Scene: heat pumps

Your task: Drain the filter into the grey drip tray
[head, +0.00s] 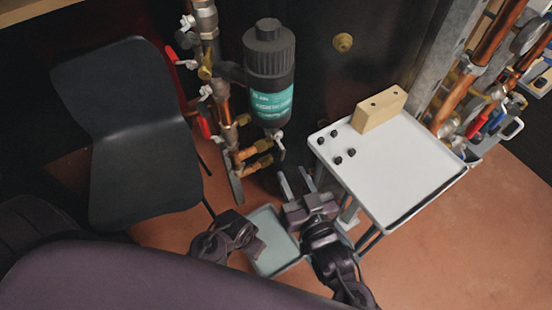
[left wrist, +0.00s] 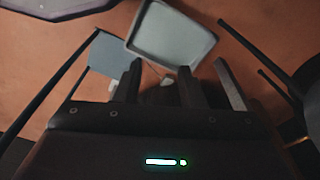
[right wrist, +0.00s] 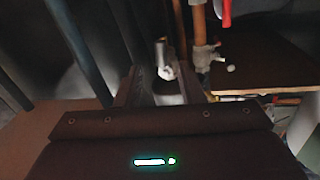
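The filter (head: 272,70) is an upright black cylinder with a teal label, mounted on the pipework in the head view. A small drain valve (head: 279,140) hangs at its underside. My right gripper (head: 300,180) is open below and close to this valve. In the right wrist view, a pale metal valve part (right wrist: 163,62) shows between its fingers, with no clear contact. The grey drip tray (head: 268,255) lies on the floor below, partly hidden by my right arm. My left gripper (left wrist: 158,82) is open and empty, with the tray (left wrist: 172,35) beyond its fingertips in the left wrist view.
A white-topped trolley (head: 400,175) stands right of my right gripper, with a wooden block (head: 380,108) and several small black parts. A black chair (head: 135,130) stands left. Red-handled valves and copper pipes (head: 225,115) run beside the filter.

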